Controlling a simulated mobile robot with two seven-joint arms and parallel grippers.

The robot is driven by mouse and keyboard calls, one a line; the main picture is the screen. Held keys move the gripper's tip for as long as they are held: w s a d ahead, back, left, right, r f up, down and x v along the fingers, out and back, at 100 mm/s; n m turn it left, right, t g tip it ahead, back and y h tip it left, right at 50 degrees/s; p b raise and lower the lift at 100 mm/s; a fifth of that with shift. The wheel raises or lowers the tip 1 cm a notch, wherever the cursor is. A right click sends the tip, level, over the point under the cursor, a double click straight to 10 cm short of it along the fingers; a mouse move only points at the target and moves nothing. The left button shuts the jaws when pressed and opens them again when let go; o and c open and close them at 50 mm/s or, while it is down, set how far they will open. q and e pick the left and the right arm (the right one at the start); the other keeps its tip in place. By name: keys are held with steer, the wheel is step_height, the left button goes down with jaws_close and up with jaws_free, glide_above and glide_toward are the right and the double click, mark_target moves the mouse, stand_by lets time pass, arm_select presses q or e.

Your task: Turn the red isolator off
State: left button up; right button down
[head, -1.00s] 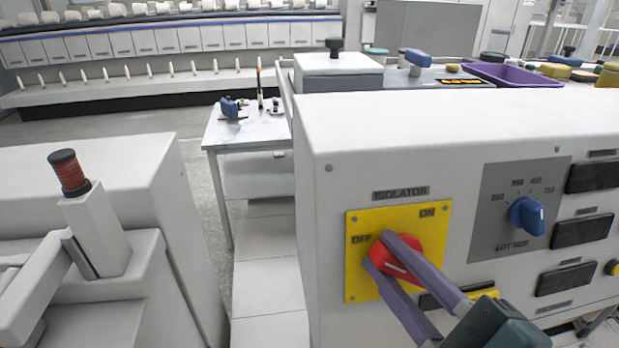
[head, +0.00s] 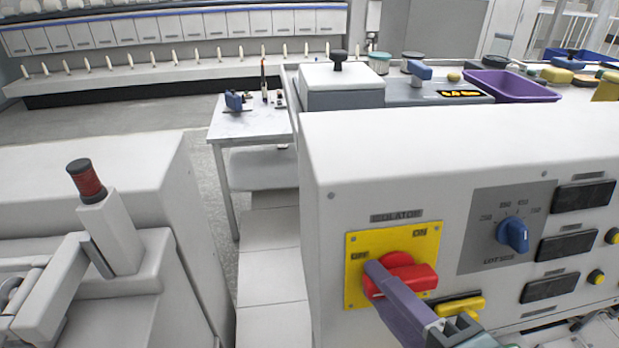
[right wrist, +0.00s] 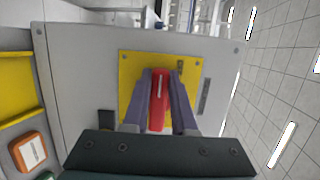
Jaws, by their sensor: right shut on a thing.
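The red isolator knob (head: 420,278) sits on a yellow plate (head: 355,298) on the front of a white cabinet, with OFF at the plate's upper left and ON at its upper right. Its bar lies about level across the plate. My right gripper (right wrist: 159,95) is shut on the knob, a purple finger on each side in the right wrist view. The knob's white line (right wrist: 160,86) shows between the fingers there. My left gripper is out of view.
A blue selector knob (head: 513,236) and black panels (head: 568,248) are right of the plate. A yellow bar handle (head: 460,307) is just below it. A purple tray (head: 512,86) stands on a surface behind. A white machine (head: 85,190) is at left, across an aisle.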

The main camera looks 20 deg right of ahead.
stand_by(0.3)
steer(key=c, duration=0.7)
jaws_free()
steer(key=shift+b+v, duration=1.3)
steer(key=shift+v, duration=3.7)
